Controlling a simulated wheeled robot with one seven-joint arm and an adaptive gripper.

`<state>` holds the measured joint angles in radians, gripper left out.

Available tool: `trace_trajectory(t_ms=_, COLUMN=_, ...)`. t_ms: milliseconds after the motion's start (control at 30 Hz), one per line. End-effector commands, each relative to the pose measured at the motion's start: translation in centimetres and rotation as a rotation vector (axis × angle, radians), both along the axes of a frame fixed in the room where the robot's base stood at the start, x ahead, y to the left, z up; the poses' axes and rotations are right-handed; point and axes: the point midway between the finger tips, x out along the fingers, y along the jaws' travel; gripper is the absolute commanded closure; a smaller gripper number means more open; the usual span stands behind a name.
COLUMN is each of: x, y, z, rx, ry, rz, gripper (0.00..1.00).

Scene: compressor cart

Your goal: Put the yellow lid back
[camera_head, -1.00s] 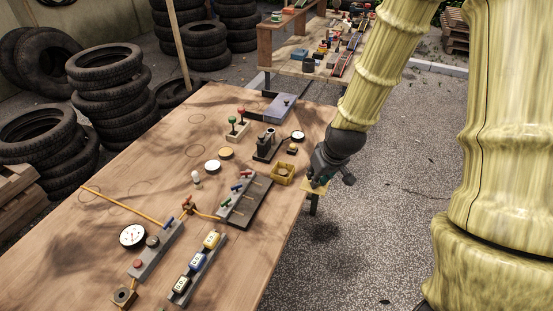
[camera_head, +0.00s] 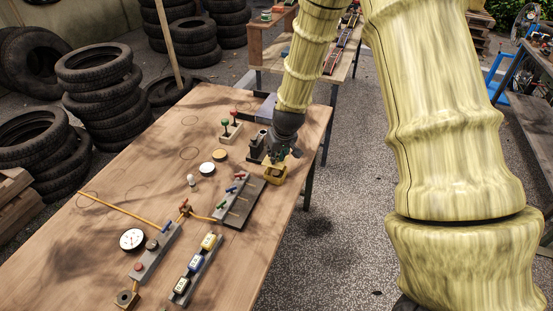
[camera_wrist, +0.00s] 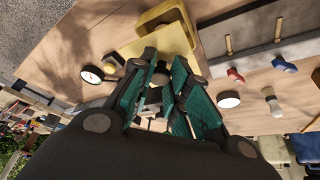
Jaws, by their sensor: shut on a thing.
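The yellow box (camera_head: 270,177) stands near the right edge of the wooden table. In the wrist view its open top shows at the upper edge of the frame, with the box rim (camera_wrist: 152,13) visible. My gripper (camera_head: 284,155) is right above and beside the box. In the wrist view my gripper (camera_wrist: 163,75) has its green-padded fingers closed in front of the yellow lid (camera_wrist: 135,46), a flat plate that overlaps the near part of the box. The fingers hide the grip point. I cannot tell whether the lid touches the box.
A dark grey block (camera_head: 256,148) stands close left of my gripper. A rack with coloured handles (camera_head: 238,201) lies just in front of the box. A white gauge (camera_wrist: 92,74) is near the fingers in the wrist view. Bare table lies at the left.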

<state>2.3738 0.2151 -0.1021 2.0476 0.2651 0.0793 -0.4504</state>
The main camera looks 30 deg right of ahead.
Motion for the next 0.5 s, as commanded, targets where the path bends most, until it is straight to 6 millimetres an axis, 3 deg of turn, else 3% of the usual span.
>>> trace_trajectory(t_ms=500, x=-0.1, y=0.0, z=-3.4, rx=0.000, ry=0.001, rz=0.000, gripper=1.00)
